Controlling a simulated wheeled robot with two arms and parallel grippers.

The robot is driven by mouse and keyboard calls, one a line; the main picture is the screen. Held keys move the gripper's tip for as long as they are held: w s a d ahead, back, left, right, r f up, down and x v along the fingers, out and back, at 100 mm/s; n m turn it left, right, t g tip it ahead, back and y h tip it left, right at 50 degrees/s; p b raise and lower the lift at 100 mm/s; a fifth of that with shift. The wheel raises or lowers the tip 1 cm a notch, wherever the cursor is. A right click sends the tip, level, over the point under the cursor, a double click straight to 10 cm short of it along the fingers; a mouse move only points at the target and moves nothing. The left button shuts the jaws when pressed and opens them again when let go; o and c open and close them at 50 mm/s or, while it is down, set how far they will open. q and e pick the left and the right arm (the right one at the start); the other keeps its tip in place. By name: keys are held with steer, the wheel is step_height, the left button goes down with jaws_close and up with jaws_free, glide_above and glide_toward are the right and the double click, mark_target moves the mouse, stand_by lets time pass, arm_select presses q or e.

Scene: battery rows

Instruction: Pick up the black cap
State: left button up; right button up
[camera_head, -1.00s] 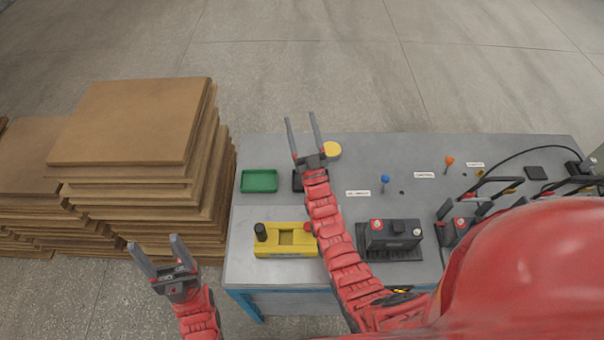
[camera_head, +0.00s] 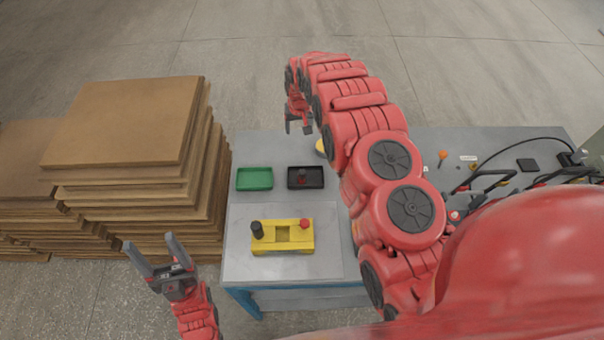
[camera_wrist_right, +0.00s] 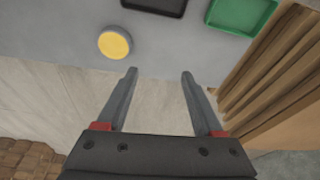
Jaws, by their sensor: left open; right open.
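A black cap (camera_head: 257,230) stands upright at the left end of a yellow block (camera_head: 266,246) on the table. A red knob (camera_head: 304,224) is at the block's right end. My right gripper (camera_head: 298,130) is open and empty, its fingers pointing down beyond the table's far edge, well behind the cap. In the right wrist view the open fingers (camera_wrist_right: 159,74) have nothing between them, and the cap is not in that view. My left gripper (camera_head: 149,242) is open and empty, off the table's left side and apart from the cap.
A green tray (camera_head: 254,188) and a black tray (camera_head: 316,187) holding a small dark and red item sit behind the block. A yellow disc (camera_wrist_right: 114,43) lies near the far edge. Stacked brown boards (camera_head: 130,125) stand left. My right arm hides the table's middle.

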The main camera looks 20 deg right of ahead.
steer(key=s+r+g, duration=0.3)
steer(key=s+r, duration=0.1)
steer(key=s, duration=0.3)
steer(key=b, duration=1)
glide_above(302, 172)
steer(key=f, duration=1)
steer(key=shift+d+f, duration=0.2)
steer(key=shift+f, duration=0.05)
steer(key=shift+f+p, duration=0.4)
steer(key=shift+f, duration=0.5)
steer(key=shift+s+a+f+p, duration=0.1)
steer(key=shift+f+p, duration=0.35)
steer(key=shift+p, duration=0.15)
steer(key=shift+f+p, duration=0.35)
step_height(302, 172, down, 3)
steer(key=shift+a+r+p, duration=0.1)
steer(key=shift+r+p, duration=0.05)
steer(key=shift+p, duration=0.4)
steer(key=shift+f, duration=0.5)
jaws_close()
